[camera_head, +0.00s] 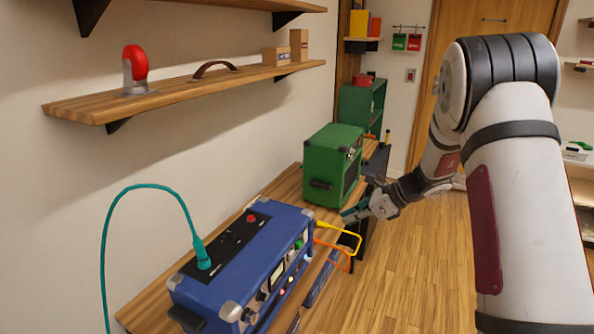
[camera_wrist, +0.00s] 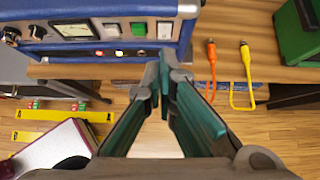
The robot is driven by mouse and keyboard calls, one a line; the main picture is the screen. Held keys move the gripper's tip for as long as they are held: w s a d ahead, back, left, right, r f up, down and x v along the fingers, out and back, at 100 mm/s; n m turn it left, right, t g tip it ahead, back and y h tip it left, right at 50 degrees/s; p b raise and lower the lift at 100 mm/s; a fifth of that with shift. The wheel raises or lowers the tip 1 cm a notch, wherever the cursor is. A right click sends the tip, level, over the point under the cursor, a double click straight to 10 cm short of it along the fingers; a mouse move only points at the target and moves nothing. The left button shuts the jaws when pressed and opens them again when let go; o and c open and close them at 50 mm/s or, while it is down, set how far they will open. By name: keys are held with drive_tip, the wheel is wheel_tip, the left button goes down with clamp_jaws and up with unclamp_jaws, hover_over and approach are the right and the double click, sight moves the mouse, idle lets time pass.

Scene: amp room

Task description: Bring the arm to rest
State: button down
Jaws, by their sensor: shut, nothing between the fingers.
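My gripper (camera_head: 352,213) is at the end of my arm, which reaches in from the right in the head view. Its teal-padded fingers point left, toward the workbench. In the wrist view, the fingertips (camera_wrist: 164,78) are together with nothing between them. They appear in front of the lower front edge of the blue amp unit (camera_wrist: 110,30). I cannot tell the exact gap to it. The blue amp also shows in the head view (camera_head: 213,296), with a teal cable (camera_head: 143,187) plugged into its top.
A yellow cable (camera_head: 345,232) and an orange cable (camera_head: 337,246) lie close to my gripper at the bench edge. A green amp (camera_head: 325,165) stands farther back on the wooden bench (camera_head: 285,190). A wall shelf (camera_head: 185,92) is above. The wooden floor (camera_head: 430,270) is clear right of the bench.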

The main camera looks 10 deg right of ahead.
drive_tip(key=s+a+r+n+g+h, duration=0.1)
drive_tip(key=s+a+r+n, duration=0.3)
drive_tip(key=s+r+n, duration=0.3)
drive_tip(key=s+a+r+n+g+h, duration=0.1)
drive_tip(key=s+a+r+n, duration=0.3)
drive_tip(key=s+r, duration=0.45)
drive_tip(key=s+d+r+n+h, duration=0.1)
drive_tip(key=s+n+h, duration=0.2)
drive_tip(key=s+n, duration=0.4)
drive_tip(key=s+d+r+n+t+h, duration=0.1)
drive_tip(key=s+n, duration=0.6)
drive_tip(key=s, duration=0.8)
drive_tip(key=shift+r+t+h, duration=0.3)
drive_tip(key=shift+r+h, duration=0.45)
drive_tip(key=shift+h, duration=0.15)
